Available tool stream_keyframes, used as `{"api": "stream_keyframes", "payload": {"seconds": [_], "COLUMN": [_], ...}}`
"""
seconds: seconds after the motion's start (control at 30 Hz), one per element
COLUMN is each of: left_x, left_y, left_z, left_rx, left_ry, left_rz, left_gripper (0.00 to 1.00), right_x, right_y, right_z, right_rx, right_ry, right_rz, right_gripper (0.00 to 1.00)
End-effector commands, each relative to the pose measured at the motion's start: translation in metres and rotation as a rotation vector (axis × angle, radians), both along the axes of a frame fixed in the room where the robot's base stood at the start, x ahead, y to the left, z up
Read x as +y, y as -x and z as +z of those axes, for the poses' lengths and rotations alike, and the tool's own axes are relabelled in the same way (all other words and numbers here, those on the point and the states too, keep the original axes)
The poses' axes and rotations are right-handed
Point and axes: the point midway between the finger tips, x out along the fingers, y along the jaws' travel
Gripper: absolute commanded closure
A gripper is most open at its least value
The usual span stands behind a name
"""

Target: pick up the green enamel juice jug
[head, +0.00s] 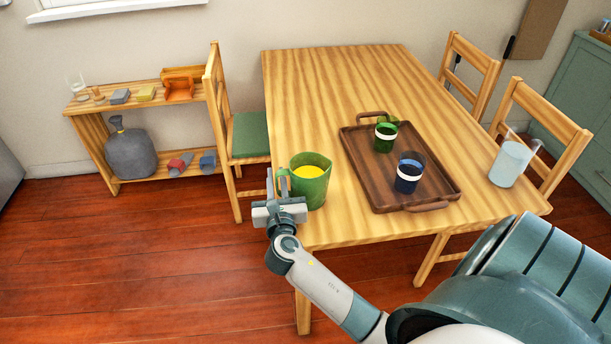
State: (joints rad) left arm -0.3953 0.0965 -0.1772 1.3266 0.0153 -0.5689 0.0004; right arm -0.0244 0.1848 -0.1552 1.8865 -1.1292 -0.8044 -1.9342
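The green enamel juice jug (316,187) stands upright on the near left corner of the wooden table, with yellow juice inside. Its handle (283,176) faces left, towards my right gripper. My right gripper (279,184) is at the table's left edge, with its fingers up at the handle. The fingers and handle overlap in this view, so I cannot tell whether they grip it or only stand around it. My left gripper is not in view.
A brown tray (362,160) holds a green cup (385,143) and a blue cup (408,180). A clear pitcher (510,164) stands near the right edge. A chair with a green seat (250,135) is left of the table (310,85), whose far part is clear.

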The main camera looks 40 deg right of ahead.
Motion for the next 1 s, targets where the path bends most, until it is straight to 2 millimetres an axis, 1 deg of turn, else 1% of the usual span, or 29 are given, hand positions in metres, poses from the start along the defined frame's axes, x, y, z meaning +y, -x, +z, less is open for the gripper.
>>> {"api": "stream_keyframes", "payload": {"seconds": [0.17, 0.5, 0.53, 0.57, 0.6, 1.0], "left_x": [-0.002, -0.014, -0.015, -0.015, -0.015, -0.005], "left_y": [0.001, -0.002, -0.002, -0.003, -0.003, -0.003], "left_z": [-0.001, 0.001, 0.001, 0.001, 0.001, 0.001], "left_rx": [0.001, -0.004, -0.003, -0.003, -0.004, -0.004], "left_ry": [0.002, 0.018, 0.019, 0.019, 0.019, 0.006], "left_rz": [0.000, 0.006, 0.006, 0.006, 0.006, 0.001], "left_gripper": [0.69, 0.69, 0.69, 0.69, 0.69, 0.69], "right_x": [-0.002, -0.001, -0.002, -0.001, -0.002, -0.001], "right_y": [-0.003, -0.002, -0.002, -0.002, -0.002, -0.002], "right_z": [0.000, 0.000, 0.000, 0.000, -0.001, -0.001], "right_rx": [0.000, 0.000, 0.000, 0.000, 0.000, 0.000], "right_ry": [-0.001, -0.001, -0.001, -0.001, -0.001, -0.001], "right_rz": [0.000, 0.000, 0.000, 0.000, 0.000, 0.000], "right_gripper": [0.85, 0.85, 0.90, 0.97, 1.00, 1.00]}}
